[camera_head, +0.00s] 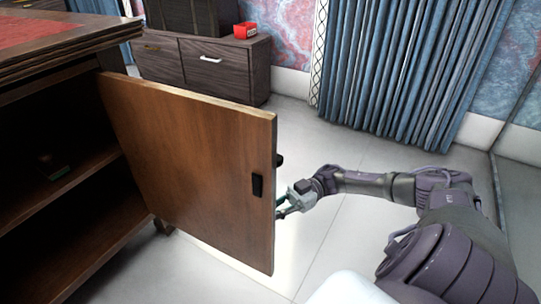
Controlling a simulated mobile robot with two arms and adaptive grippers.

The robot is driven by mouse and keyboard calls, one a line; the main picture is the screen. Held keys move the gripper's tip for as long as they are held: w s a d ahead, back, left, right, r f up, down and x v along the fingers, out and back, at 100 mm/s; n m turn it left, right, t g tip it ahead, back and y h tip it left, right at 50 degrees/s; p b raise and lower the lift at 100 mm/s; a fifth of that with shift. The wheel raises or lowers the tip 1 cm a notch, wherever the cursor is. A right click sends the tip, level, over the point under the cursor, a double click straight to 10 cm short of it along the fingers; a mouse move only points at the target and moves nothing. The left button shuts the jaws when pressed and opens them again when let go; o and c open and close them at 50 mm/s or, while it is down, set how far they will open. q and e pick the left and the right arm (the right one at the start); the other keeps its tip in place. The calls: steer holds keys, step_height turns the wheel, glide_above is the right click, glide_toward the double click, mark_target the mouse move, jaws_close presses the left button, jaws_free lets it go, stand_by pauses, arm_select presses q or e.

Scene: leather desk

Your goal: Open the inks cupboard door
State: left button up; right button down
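The brown wooden cupboard door (190,155) stands swung wide open from the desk, hinged near the desk's corner. A small black fitting (257,187) is on its facing side, near the free edge. A dark knob (280,160) pokes out past that edge. The open cupboard (70,130) shows a shelf and a dark interior. My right gripper (281,205) is at the door's free edge, below the knob, with its fingers pointing at the door. The door partly hides the fingertips, so contact and grip are unclear. My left gripper is out of view.
A small dark object (52,168) lies on the cupboard's shelf. A low dark drawer cabinet (205,70) with a red box (245,30) on it stands at the back. Blue curtains (410,70) hang at the back right. Pale floor (340,235) lies clear beyond the door.

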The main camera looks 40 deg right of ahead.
steer(key=shift+f, duration=0.1)
steer(key=c, duration=1.2)
jaws_free()
steer(key=shift+d, duration=0.15)
steer(key=s+d, duration=0.2)
steer(key=d, duration=0.9)
steer(key=shift+d, duration=0.35)
